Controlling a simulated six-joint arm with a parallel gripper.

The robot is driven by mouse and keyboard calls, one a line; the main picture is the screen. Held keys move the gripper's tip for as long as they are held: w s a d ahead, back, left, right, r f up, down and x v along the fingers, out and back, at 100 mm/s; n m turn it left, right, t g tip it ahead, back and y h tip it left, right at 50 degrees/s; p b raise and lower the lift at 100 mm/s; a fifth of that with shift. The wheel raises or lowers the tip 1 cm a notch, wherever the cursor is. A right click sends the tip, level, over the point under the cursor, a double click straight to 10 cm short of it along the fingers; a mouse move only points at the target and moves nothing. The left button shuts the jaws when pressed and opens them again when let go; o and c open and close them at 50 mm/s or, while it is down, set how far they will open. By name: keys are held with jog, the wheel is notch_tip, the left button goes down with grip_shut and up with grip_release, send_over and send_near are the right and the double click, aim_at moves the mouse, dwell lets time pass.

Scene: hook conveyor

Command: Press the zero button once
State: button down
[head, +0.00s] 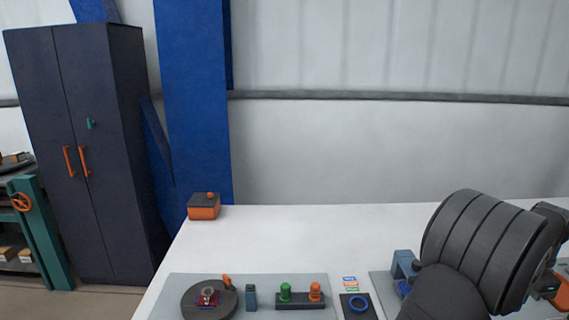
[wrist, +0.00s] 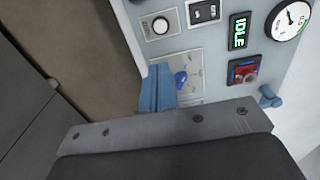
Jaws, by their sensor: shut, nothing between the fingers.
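In the wrist view a round white button (wrist: 160,25) in a dark ring sits on a light plate at the top of a grey panel. A small label beside it is too blurred to read, so I cannot confirm that this is the zero button. My gripper (wrist: 160,67) shows as two blue fingers pressed together, with nothing between them. In this view its tips lie below the white button, apart from it, and in front of a plate with a blue knob (wrist: 181,78). The fingers hide part of that plate. The head view does not clearly show the button.
In the head view, a dark turntable (head: 190,301) and a green-and-orange button block (head: 300,300) stand on the white table (head: 290,235).

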dwell(0.3)
notch_tip(320, 180, down, 7)
jog(key=s+m+t+y, duration=0.1)
jog(key=m+t, duration=0.8)
jog(key=m, duration=1.7)
jog(key=shift+f, duration=0.15)
jog(key=shift+f, duration=4.35)
jog(key=shift+f, duration=0.4)
